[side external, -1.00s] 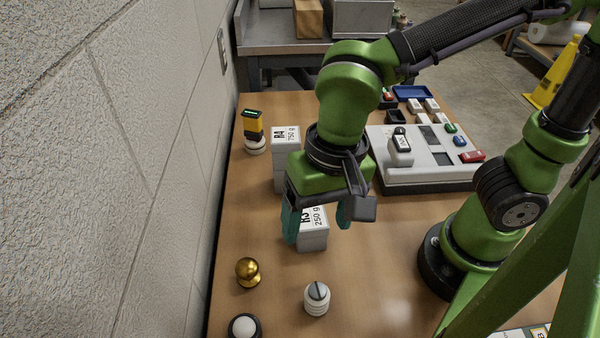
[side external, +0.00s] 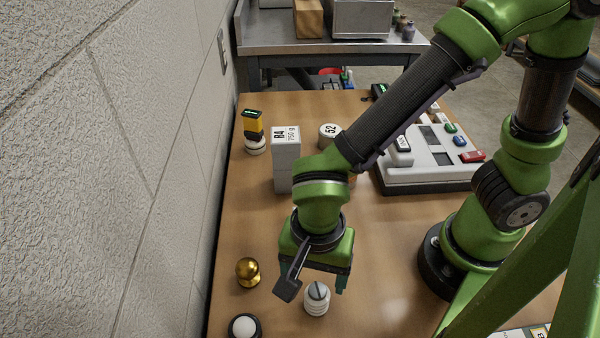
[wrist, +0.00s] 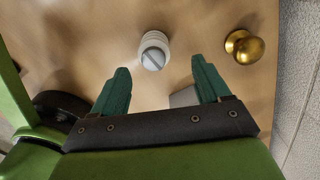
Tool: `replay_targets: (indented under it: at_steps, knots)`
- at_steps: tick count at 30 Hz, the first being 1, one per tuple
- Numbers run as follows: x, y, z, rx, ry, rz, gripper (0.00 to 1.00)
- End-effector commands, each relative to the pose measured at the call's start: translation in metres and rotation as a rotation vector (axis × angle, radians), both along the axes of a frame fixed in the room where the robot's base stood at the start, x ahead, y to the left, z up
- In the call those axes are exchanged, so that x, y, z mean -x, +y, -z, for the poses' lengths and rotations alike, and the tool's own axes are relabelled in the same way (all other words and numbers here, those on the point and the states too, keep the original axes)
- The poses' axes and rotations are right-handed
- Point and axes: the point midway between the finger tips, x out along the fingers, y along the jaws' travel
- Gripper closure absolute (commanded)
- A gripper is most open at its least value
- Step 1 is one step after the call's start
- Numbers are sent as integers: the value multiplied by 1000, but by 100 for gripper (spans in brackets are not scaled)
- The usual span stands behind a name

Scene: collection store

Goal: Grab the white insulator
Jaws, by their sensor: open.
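The white insulator (side external: 317,299) is a small ribbed cylinder with a grey slotted top, upright on the wooden table near its front. In the wrist view the insulator (wrist: 154,50) lies just beyond the fingertips, roughly centred between them. My gripper (side external: 318,284) is close behind and above it in the side view, pointing down. In the wrist view my gripper (wrist: 160,78) has its two teal fingers wide apart with nothing held. In the side view my gripper hides part of the fingers.
A brass knob (side external: 248,271) stands left of the insulator, and a white-domed black button (side external: 244,327) is at the front left. A white B4 box (side external: 285,158), a round 52 piece (side external: 329,131) and a grey console (side external: 430,180) stand farther back. A wall (side external: 120,170) borders the left.

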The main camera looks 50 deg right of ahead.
Motion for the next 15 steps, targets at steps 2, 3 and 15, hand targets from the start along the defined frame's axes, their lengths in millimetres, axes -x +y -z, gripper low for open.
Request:
replay_targets:
  at_steps: [2, 3, 15]
  knots:
    - [1, 0, 9, 2, 2, 0, 24]
    - [1, -1, 11, 1, 2, 1, 24]
    - [10, 0, 57, 3, 3, -1, 24]
